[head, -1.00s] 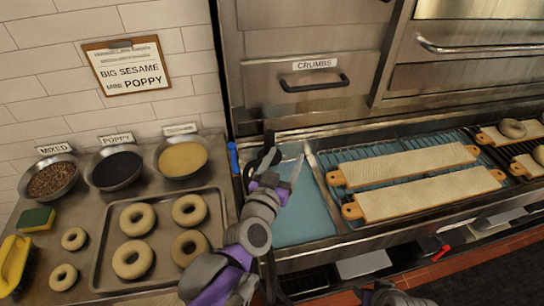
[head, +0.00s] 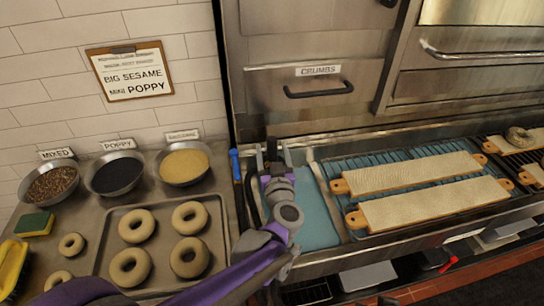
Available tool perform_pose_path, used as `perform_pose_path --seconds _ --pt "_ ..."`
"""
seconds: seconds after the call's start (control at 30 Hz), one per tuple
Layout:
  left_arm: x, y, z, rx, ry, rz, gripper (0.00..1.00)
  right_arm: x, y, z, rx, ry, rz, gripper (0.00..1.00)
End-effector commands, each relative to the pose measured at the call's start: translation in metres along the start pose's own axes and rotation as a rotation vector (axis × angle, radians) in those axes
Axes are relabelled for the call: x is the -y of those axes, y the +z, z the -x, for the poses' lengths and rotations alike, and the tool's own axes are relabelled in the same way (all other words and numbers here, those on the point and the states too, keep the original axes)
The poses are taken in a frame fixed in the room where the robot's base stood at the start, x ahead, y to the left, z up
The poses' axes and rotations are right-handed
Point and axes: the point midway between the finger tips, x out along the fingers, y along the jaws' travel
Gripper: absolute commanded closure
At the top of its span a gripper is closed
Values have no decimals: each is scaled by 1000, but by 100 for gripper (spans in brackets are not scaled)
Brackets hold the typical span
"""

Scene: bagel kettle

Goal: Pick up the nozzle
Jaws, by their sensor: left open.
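My left gripper (head: 273,160) is open and empty over the left end of the blue-lined steel basin (head: 318,215), its fingers pointing toward the back wall. A thin black curved hose-like part (head: 249,192) shows just left of the gripper, partly hidden by my arm. A slim blue upright piece (head: 235,164) stands left of it at the counter's edge. I cannot tell for sure which of these is the nozzle, as the gripper covers part of this spot. My right gripper is not clearly in view.
Two long boards (head: 411,173) lie on the rack right of the gripper. Left are a bagel tray (head: 103,240), bowls of mixed seeds (head: 51,184), poppy (head: 117,175) and sesame (head: 183,165), and a sponge (head: 35,224). The crumbs drawer (head: 315,105) is behind.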

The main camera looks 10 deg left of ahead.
Motion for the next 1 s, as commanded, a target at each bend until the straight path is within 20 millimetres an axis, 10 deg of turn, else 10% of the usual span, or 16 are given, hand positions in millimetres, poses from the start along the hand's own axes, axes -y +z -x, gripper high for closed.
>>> perform_pose_path --seconds 0.53,1.0 --pt "-1 -3 -41 -1 1 0 27 0 -5 7 -4 0 0 49" --pt "-1 -3 -41 -1 1 0 100 0 -6 7 -4 0 0 49"
